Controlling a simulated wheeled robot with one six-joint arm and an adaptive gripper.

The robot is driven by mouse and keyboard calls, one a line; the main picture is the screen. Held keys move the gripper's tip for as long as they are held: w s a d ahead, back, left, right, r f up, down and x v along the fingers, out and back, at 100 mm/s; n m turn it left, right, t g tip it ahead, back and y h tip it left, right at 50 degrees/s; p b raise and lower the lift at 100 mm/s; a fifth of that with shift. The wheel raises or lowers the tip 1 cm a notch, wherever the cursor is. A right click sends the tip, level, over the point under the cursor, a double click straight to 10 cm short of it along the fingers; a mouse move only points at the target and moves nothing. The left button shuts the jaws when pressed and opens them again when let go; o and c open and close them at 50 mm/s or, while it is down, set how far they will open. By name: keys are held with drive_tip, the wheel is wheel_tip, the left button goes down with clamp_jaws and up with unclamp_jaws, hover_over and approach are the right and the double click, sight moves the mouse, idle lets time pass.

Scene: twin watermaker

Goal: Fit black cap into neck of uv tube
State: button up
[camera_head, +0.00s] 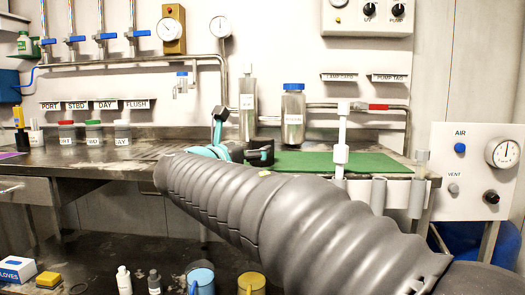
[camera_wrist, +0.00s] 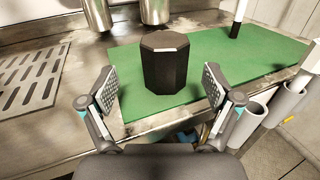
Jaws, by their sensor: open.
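The black cap (camera_wrist: 165,64) is a dark eight-sided block standing upright on the green mat in the wrist view. My gripper (camera_wrist: 161,88) is open, with one padded finger to the left of the cap and one to the right. There are visible gaps on both sides, and nothing is held. In the head view my arm hides most of the gripper, whose teal parts show near the mat's left end. A tall steel cylinder with a narrow top (camera_head: 248,98) stands behind the gripper. It may be the uv tube, but its label is too small to read.
A steel bottle with a blue lid (camera_head: 293,117) stands right of the tall cylinder. The green mat (camera_head: 376,163) is mostly clear on its right. A white upright fitting (camera_head: 341,142) stands at its front edge. A slotted drain plate (camera_wrist: 32,78) lies left. Labelled pots (camera_head: 94,133) stand farther left.

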sight(256, 147)
drive_tip(key=shift+d+x, duration=0.15)
drive_tip(key=shift+x, duration=1.4)
drive_tip(key=shift+d+x, duration=0.15)
drive_tip(key=shift+x, duration=1.4)
drive_tip(key=shift+s+r, duration=0.1)
drive_tip(key=shift+s, duration=0.05)
drive_tip(key=c, duration=1.2)
